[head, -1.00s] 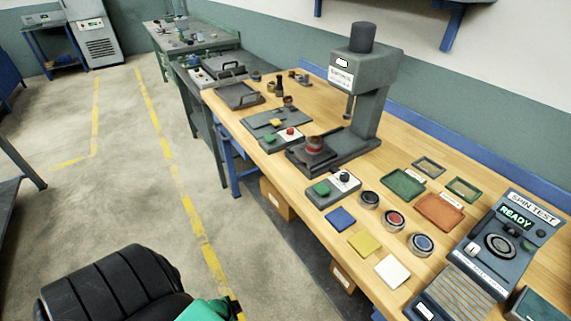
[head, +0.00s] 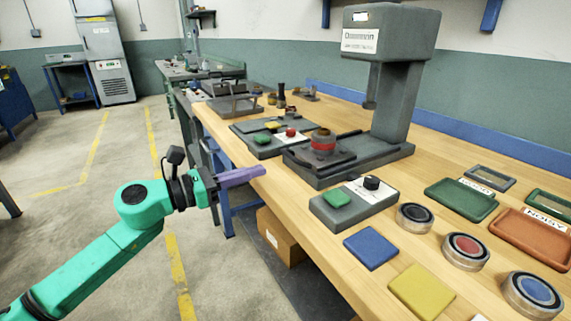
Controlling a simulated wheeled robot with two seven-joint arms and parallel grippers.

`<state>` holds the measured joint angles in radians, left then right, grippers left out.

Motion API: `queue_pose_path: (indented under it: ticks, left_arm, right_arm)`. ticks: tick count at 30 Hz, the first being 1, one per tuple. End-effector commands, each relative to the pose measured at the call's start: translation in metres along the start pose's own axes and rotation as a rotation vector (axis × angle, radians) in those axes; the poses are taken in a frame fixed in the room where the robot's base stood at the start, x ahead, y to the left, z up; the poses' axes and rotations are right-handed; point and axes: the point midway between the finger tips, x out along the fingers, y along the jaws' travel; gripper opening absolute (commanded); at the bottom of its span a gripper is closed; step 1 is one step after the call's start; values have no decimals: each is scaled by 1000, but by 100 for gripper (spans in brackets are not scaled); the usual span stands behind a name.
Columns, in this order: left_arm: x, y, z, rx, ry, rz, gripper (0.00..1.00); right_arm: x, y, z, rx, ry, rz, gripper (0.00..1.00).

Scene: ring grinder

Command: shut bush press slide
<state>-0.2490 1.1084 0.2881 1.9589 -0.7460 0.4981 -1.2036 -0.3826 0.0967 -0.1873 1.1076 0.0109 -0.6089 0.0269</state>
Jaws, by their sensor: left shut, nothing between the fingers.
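The grey bush press (head: 398,100) stands on the wooden bench, with its ram (head: 371,98) hanging over the rear of its base. The press slide (head: 338,159) is a dark plate on the base, out toward the bench's front edge and left of the ram. A dark round part with a red band (head: 323,144) stands upright on the slide. My left gripper (head: 262,172) has its purple fingers together, empty, just off the bench's front edge, left of the slide and not touching it. My right gripper is not in view.
A control box (head: 352,203) with a green button and black knob sits in front of the press. A panel with green and red buttons (head: 278,140) lies left of the slide. Coloured pads, round rings and trays (head: 462,199) fill the right side. The floor aisle is clear.

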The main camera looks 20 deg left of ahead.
Motion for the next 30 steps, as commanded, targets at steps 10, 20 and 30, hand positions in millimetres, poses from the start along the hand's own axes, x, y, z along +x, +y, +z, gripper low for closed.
queue_pose_path:
  ticks: [10,20,30]
  left_arm:
    - [52,2,6,-1,-5,3,0]
    - [90,2,2,-5,-3,3,0]
    - [92,2,0,-6,-2,4,0]
  right_arm:
    - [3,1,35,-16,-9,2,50]
    - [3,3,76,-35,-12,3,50]
    - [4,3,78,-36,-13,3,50]
